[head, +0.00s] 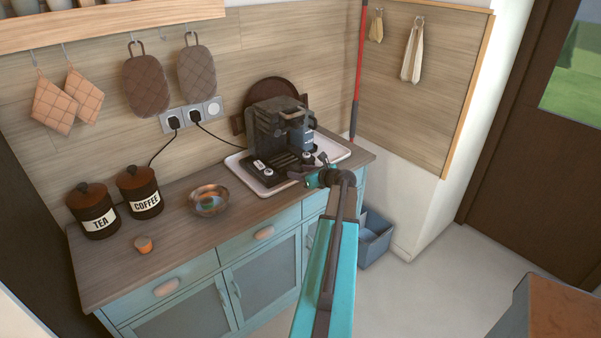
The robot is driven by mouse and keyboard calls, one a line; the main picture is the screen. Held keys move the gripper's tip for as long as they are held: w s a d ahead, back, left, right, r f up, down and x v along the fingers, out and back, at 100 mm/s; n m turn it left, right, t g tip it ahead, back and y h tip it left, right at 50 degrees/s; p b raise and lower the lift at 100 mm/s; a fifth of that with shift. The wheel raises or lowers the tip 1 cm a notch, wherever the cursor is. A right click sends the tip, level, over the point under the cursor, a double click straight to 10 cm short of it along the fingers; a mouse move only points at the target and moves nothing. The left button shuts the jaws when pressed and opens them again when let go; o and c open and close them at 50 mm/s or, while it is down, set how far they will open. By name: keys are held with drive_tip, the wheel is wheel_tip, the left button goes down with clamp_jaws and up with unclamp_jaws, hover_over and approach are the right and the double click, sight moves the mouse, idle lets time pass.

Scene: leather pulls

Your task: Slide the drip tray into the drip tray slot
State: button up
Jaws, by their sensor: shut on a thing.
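The black coffee machine (268,122) stands on a white tray on the counter. The drip tray (282,166) is a flat dark piece low at the machine's front. My gripper (302,174) is at the tray's near right edge and is shut on it. My arm reaches in from the bottom of the view. The drip tray slot is at the base of the machine; the tray and the machine's dark body hide its opening. How far the tray is inside the slot I cannot tell.
The white tray (240,168) surrounds the machine. A patterned bowl (208,200), the coffee canister (140,191), the tea canister (93,211) and a small orange item (143,245) stand to the left. A black cord runs to the wall sockets (191,116). The counter's front strip is clear.

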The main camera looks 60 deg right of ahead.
drive_tip(key=o, duration=1.5)
drive_tip(key=shift+s, duration=0.1)
drive_tip(key=b+v, duration=0.3)
drive_tip(key=v, duration=1)
drive_tip(key=shift+s+r, duration=0.1)
drive_tip(key=shift+s, duration=0.2)
